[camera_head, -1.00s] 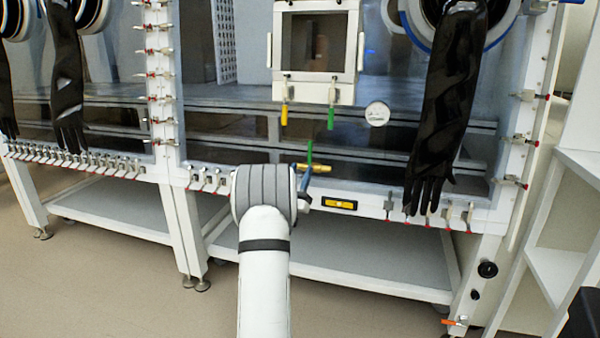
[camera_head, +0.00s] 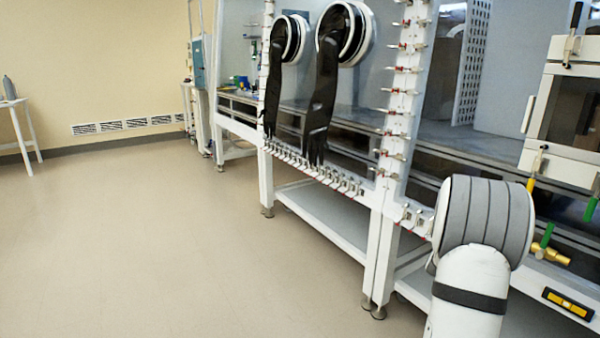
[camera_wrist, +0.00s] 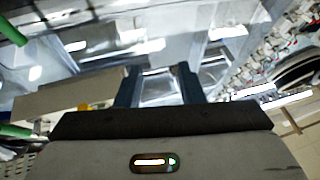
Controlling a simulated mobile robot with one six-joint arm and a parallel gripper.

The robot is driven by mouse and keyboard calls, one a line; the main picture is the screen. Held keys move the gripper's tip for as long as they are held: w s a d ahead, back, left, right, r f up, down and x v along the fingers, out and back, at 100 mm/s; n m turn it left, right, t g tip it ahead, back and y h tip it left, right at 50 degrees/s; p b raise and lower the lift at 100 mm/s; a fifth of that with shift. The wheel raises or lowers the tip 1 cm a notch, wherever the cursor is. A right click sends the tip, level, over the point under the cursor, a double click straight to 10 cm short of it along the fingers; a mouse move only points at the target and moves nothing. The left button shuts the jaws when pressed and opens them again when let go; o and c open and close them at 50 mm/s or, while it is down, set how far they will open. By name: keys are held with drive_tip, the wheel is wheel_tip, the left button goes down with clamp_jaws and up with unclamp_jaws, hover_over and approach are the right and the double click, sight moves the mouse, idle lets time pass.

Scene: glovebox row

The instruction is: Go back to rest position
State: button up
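My gripper (camera_wrist: 159,72) shows in the wrist view as two dark blue fingers standing apart with nothing held between them. The pale glovebox structure shows behind and between the fingers; I cannot tell how far off it is. In the head view my white arm with its grey ribbed joint rises at the lower right, in front of the glovebox (camera_head: 384,235). The gripper itself is hidden behind that joint in the head view.
Black gloves (camera_head: 322,95) hang from the glovebox front. A small hatch (camera_head: 570,150), a green-handled brass valve (camera_head: 550,254) and a yellow level (camera_head: 568,303) are at the right, near my arm. Open floor (camera_head: 190,240) fills the left. A white table (camera_head: 20,102) stands far left.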

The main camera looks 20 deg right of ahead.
drive_tip(key=w+a+r+n+t+y+p, duration=0.25)
drive_tip(key=w+a+r+y+p, duration=0.35)
drive_tip(key=a, duration=0.4)
drive_tip(key=s+a+r+n+g+y+p, duration=0.15)
drive_tip(key=a+r+y+p, duration=0.3)
drive_tip(key=a, duration=0.65)
drive_tip(key=a+r+n+y+p, duration=0.3)
drive_tip(key=a+y+p, duration=0.2)
drive_tip(key=a, duration=0.5)
drive_tip(key=s+a+r+n+g+y+p, duration=0.35)
drive_tip(key=s+a+p, duration=0.35)
drive_tip(key=s+a, duration=0.45)
drive_tip(key=s+a+r+g+p, duration=0.1)
drive_tip(key=s+a+g+p, duration=0.1)
drive_tip(key=s, duration=0.4)
drive_tip(key=s+a+r+n+g+p, duration=0.1)
drive_tip(key=s+a+g+p, duration=0.2)
drive_tip(key=s+a, duration=0.3)
drive_tip(key=shift+s+y+p, duration=0.4)
drive_tip(key=shift+s+p, duration=0.1)
drive_tip(key=shift+s, duration=0.05)
drive_tip(key=shift+r+g, duration=0.1)
drive_tip(key=shift+g, duration=0.15)
